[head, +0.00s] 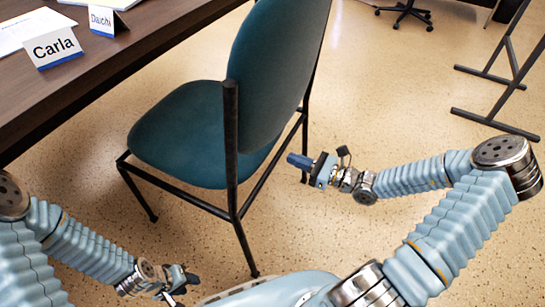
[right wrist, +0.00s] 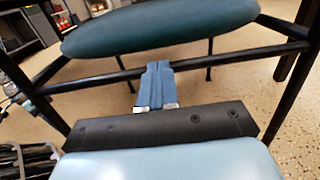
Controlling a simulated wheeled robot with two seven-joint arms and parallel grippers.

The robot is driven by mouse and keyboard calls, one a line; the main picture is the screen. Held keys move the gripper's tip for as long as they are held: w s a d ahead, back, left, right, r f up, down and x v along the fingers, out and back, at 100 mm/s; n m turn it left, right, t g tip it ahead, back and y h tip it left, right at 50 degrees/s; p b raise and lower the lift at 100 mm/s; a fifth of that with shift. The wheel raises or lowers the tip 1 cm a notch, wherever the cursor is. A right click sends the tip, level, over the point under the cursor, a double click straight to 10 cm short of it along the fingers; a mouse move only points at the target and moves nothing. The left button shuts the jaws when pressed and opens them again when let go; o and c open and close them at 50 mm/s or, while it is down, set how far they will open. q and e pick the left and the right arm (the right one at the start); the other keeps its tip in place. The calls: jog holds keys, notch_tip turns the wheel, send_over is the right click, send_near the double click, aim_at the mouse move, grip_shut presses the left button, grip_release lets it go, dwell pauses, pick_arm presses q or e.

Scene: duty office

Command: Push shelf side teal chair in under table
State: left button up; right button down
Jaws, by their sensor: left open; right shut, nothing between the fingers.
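The teal chair (head: 185,130) stands upright on the floor in the middle of the head view. Its backrest (head: 268,75) faces away from the table (head: 120,55), and its seat lies between backrest and table, with floor showing between seat and table edge. My right gripper (head: 298,161) is shut and empty, just right of the chair's rear leg; contact cannot be told. In the right wrist view its blue fingers (right wrist: 155,85) overlap a black chair bar below the teal seat (right wrist: 160,30). My left gripper (head: 182,282) is open, low in front of the chair's near legs.
Name cards reading Carla (head: 53,49) and Daichi (head: 103,21) stand on the table. A wheeled chair base (head: 405,12) is at the back. Dark metal frame legs (head: 495,122) stand at the right.

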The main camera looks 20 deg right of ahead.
jog(key=x, duration=0.3)
jog(key=shift+w+a+r, duration=0.15)
jog(key=shift+w+a, duration=0.1)
jog(key=shift+a, duration=0.05)
jog(key=shift+d+r+p, duration=0.1)
jog(key=shift+d+p, duration=0.05)
jog(key=shift+p, duration=0.15)
jog(key=p, duration=0.4)
send_near(274, 150)
jog(key=v, duration=0.3)
jog(key=shift+s, duration=0.3)
jog(key=shift+r, duration=0.1)
